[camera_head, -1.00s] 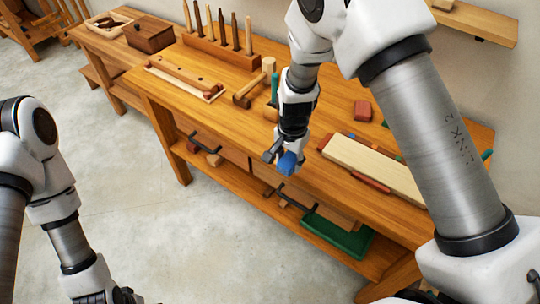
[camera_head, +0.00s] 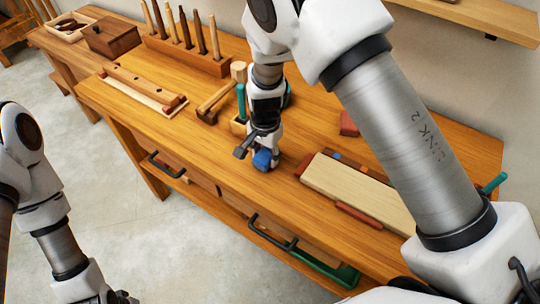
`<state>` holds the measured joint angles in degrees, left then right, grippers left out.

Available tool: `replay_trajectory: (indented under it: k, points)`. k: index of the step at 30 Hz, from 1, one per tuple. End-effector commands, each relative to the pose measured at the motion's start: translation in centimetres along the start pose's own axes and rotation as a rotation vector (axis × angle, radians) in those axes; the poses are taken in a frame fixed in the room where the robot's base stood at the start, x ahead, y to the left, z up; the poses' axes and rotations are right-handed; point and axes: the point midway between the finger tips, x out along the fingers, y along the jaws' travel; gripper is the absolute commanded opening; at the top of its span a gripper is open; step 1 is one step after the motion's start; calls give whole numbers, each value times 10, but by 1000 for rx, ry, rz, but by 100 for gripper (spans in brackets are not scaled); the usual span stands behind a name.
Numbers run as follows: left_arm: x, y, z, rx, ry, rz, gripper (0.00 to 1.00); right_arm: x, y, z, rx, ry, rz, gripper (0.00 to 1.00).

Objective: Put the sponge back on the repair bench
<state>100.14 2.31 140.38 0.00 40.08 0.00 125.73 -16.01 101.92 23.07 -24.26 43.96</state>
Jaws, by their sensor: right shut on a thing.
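The sponge (camera_head: 262,160) is a small blue lump. My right gripper (camera_head: 263,152) is shut on it, and the arm comes in from the right. The sponge is over the front part of the wooden repair bench (camera_head: 225,165), left of a pale board. I cannot tell whether it touches the bench top. My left gripper (camera_head: 120,298) shows only in part at the bottom edge, over the floor; its fingers are mostly cut off.
A pale board (camera_head: 360,190) with red strips lies to the right of the sponge. A mallet (camera_head: 215,95), a rack of upright tools (camera_head: 185,52) and a red block (camera_head: 348,124) are farther back. The front strip of the bench at left is clear.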

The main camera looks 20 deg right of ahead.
Motion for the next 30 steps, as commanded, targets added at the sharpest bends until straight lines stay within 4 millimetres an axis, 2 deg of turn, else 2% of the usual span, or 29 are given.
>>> replay_trajectory:
  k: [7, 8, 9, 10, 18, 22, 26, 30]
  points:
    - [-2, 0, -1, 0, 3, 0, 82, -1, 0, 0, 1, 0, -1, 13]
    - [-2, 0, -1, 0, 3, 0, 82, 0, 0, 0, 1, 0, -1, 49]
    - [-2, 0, -1, 0, 3, 0, 82, -1, 0, 0, 1, 0, -1, 63]
    - [-2, 0, -1, 0, 3, 0, 82, -1, 0, 0, 1, 0, -1, 71]
    - [-2, 0, -1, 0, 3, 0, 82, -1, 0, 0, 1, 0, -1, 71]
    - [-1, 0, -1, 0, 3, 0, 82, -8, -1, -1, 1, 2, -3, 71]
    - [5, 0, -1, 0, 3, 0, 82, -32, -1, -1, 1, 4, -6, 71]
    - [12, 0, -1, 0, 2, 0, 82, -69, -1, -1, 1, 4, -7, 71]
